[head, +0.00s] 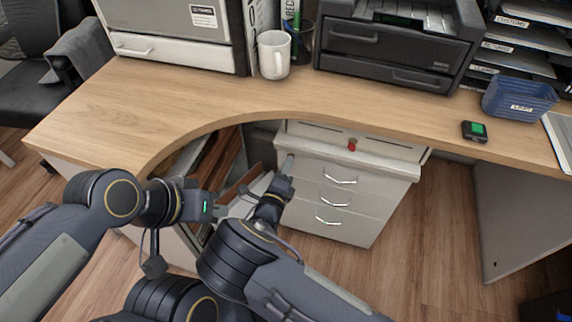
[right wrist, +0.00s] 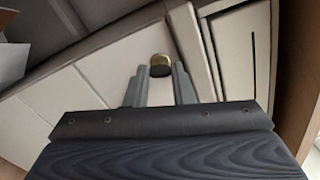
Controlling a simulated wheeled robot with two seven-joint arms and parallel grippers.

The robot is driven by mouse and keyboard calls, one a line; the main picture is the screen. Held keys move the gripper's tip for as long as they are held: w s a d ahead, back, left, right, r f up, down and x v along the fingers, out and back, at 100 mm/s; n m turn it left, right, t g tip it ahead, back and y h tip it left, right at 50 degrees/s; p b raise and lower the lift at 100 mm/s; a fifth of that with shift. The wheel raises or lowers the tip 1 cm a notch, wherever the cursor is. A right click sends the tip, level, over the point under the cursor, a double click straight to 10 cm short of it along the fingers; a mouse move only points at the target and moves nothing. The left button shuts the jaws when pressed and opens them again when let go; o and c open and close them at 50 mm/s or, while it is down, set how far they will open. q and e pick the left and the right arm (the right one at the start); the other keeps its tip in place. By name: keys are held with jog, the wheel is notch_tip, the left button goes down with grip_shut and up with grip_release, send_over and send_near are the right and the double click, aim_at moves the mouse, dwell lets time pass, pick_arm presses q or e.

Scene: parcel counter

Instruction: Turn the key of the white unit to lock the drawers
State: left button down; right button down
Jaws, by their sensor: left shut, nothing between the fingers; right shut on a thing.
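The white unit (head: 331,201) stands under the desk, with several drawer fronts and metal handles. Its drawers look shut. My right gripper (head: 288,163) is at the unit's upper left front edge and hides the key in the head view. In the right wrist view, my right gripper (right wrist: 160,84) is shut on the key, its fingers on either side of a small brass and dark round piece (right wrist: 160,64) against the pale front. How far the key is turned cannot be told. My left gripper (head: 224,206) is shut and empty, left of the unit and apart from it.
The curved wooden desk (head: 200,105) overhangs the unit. A small red thing (head: 352,145) sits at the unit's top. A mug (head: 273,55), a black printer (head: 395,45) and a blue basket (head: 519,99) stand on the desk. Floor is clear right of the unit.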

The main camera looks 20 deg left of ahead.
jog(key=shift+n, duration=0.6)
jog(key=c, duration=1.2)
grip_release()
jog(key=shift+c, duration=0.2)
jog(key=shift+r, duration=0.1)
